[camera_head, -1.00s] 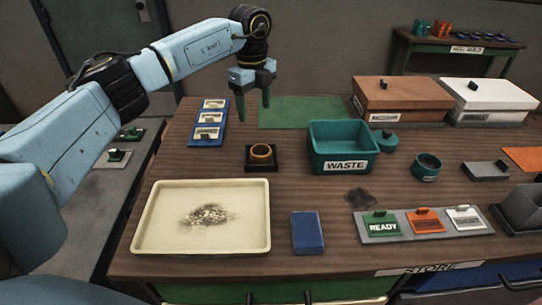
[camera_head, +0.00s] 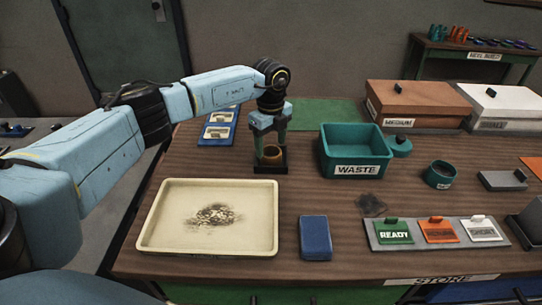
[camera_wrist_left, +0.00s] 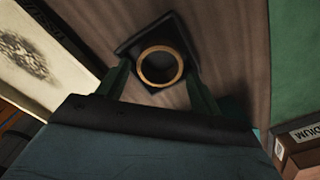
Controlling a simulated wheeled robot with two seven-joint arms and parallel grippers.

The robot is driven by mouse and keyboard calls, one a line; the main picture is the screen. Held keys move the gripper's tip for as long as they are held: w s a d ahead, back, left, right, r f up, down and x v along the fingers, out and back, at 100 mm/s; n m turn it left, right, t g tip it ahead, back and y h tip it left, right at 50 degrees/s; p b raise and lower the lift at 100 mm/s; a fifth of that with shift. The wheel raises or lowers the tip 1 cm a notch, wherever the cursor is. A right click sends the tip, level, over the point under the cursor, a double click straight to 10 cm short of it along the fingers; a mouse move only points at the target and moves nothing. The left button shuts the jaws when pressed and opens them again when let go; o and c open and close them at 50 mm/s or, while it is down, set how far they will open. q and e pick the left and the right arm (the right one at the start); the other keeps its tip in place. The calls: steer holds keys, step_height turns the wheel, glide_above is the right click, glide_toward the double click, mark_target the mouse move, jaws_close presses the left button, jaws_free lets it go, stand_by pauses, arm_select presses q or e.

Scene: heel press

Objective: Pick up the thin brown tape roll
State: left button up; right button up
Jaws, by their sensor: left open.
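The thin brown tape roll (camera_head: 271,154) sits on a small black square stand on the table, behind the cream tray. In the left wrist view the roll (camera_wrist_left: 142,67) shows as a brown ring on the black stand (camera_wrist_left: 128,46). My left gripper (camera_head: 270,148) is right over the stand, pointing down, with its green fingers on either side of the roll. In the left wrist view the fingers (camera_wrist_left: 158,82) are apart, with gaps between them and the ring. It is open and holds nothing. My right gripper is not in view.
A teal waste bin (camera_head: 352,169) stands close to the right of the stand. The cream tray (camera_head: 152,245) with dark debris and a blue block (camera_head: 314,238) lie in front. A blue card rack (camera_head: 215,141) stands behind left, partly hidden by my arm.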

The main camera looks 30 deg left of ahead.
arm_select(q)
step_height(320, 180, down, 2)
steer(key=shift+f, duration=0.2)
steer(key=shift+c, duration=0.6)
steer(key=c, duration=0.6)
step_height(320, 180, up, 13)
steer(key=p, duration=0.3)
steer(key=shift+r, duration=0.1)
steer(key=shift+c, duration=0.2)
